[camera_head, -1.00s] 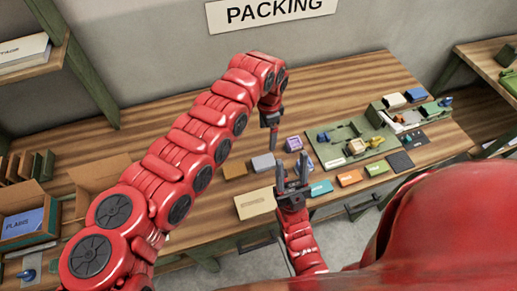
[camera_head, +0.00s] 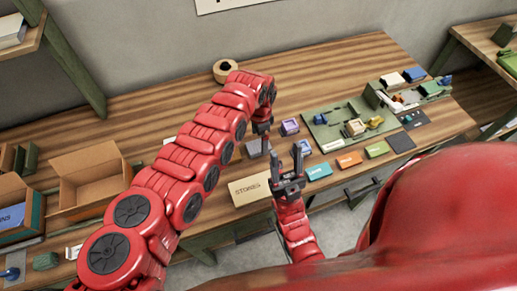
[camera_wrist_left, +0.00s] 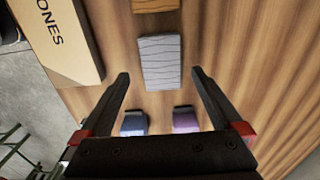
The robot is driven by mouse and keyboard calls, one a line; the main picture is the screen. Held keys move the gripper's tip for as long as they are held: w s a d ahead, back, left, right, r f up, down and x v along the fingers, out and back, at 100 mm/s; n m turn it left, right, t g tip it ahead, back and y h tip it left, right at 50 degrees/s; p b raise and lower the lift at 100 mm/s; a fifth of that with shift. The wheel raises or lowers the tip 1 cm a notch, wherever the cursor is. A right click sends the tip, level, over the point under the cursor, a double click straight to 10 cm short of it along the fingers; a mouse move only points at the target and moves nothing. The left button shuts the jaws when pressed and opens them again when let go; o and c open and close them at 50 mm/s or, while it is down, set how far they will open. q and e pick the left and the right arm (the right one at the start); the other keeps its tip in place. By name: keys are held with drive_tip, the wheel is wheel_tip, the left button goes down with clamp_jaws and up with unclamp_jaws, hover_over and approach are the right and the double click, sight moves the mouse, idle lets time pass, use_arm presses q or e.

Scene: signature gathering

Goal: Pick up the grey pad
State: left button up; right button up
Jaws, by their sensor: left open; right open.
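The grey pad (camera_wrist_left: 160,62) lies flat on the wooden table, with wavy lines on its top. In the head view the grey pad (camera_head: 253,149) is partly hidden by my left gripper (camera_head: 265,142). My left gripper points down at the pad, open and empty. In the left wrist view its two fingertips stand apart, one to each side of the pad's near end. I cannot tell their exact height above the table. My right gripper (camera_head: 287,170) is open and empty, pointing up near the table's front edge, just right of the STONES box.
The tan STONES box (camera_head: 250,189) lies beside the pad. A purple block (camera_head: 289,127) and a blue block (camera_head: 304,147) are close by. A brown pad (camera_wrist_left: 155,4) lies beyond the grey one. A green tray (camera_head: 340,125) is to the right, an open cardboard box (camera_head: 90,180) left.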

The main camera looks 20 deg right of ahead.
sight(259, 145)
use_arm(q)
wheel_tip(259, 145, down, 4)
drive_tip(key=shift+w+a+r+b, duration=0.1)
drive_tip(key=shift+w+r+b, duration=0.05)
drive_tip(key=shift+b, duration=0.8)
drive_tip(key=shift+r, duration=0.1)
drive_tip(key=shift+c, duration=1.1)
drive_tip(key=c, duration=1.1)
